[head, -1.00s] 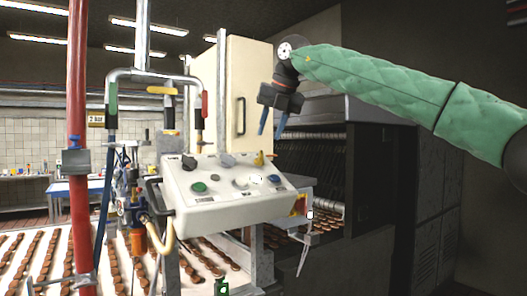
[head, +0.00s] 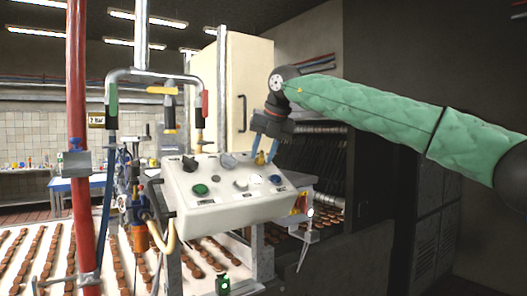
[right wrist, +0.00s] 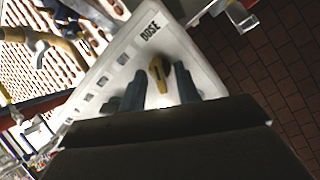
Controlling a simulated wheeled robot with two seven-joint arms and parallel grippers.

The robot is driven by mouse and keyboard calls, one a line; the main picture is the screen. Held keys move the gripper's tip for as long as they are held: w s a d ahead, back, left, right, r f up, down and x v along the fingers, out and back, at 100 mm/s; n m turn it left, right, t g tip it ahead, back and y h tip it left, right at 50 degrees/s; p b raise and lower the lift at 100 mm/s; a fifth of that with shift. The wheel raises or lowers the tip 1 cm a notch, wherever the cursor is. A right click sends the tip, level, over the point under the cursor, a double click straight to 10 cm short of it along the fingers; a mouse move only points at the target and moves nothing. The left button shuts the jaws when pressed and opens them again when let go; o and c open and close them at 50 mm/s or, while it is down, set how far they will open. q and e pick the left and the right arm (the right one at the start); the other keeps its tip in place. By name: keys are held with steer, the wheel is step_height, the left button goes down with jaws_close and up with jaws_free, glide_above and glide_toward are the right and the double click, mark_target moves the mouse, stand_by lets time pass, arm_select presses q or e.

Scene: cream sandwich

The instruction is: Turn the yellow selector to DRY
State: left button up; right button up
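The yellow selector (head: 260,158) is a small knob at the back right of the white control panel (head: 225,211). In the right wrist view it is a yellow lever (right wrist: 158,72) with a dark mark. The panel's edge (right wrist: 149,32) reads "DOSE" there; I cannot make out the word DRY. My right gripper (head: 263,157) points down at the selector, its two blue-grey fingers apart on either side. In the wrist view a finger stands left and right of the lever, with gaps, so it looks open. My left gripper is not in view.
The panel also carries a black knob (head: 189,164), a grey knob (head: 228,161), a green button (head: 200,189) and a blue button (head: 275,179). A red pipe (head: 80,120) stands at left. A cream cabinet (head: 248,95) rises behind the panel.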

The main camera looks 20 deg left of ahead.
jaws_close()
